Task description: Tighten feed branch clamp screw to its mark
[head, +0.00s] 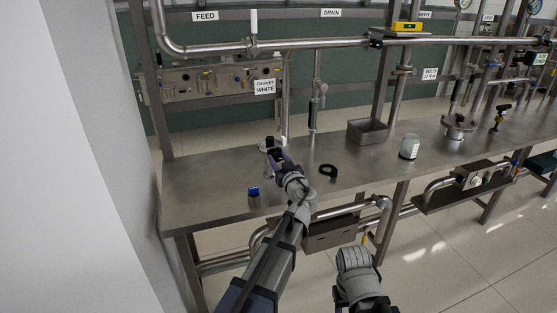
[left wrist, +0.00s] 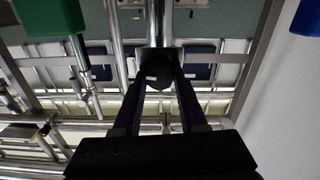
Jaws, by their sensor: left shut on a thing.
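My left gripper (head: 272,145) is over the back left part of the steel bench in the head view. In the left wrist view its two dark fingers (left wrist: 160,82) are shut on a dark round knob (left wrist: 158,73) with a small white mark on it. The knob sits by a bright metal pipe; I cannot tell whether it is the feed branch clamp screw. In the head view the fingertips are small and the knob cannot be made out. The FEED sign (head: 205,16) hangs above the upper pipe (head: 205,51), which carries a clamp (head: 251,46). My right gripper is not in view.
On the bench (head: 220,203) are a blue object (head: 253,190), a black ring (head: 328,170), a metal tray (head: 367,132) and a white jar (head: 409,147). A vertical pipe (head: 313,115) stands right of the gripper. A white wall (head: 95,150) bounds the left.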

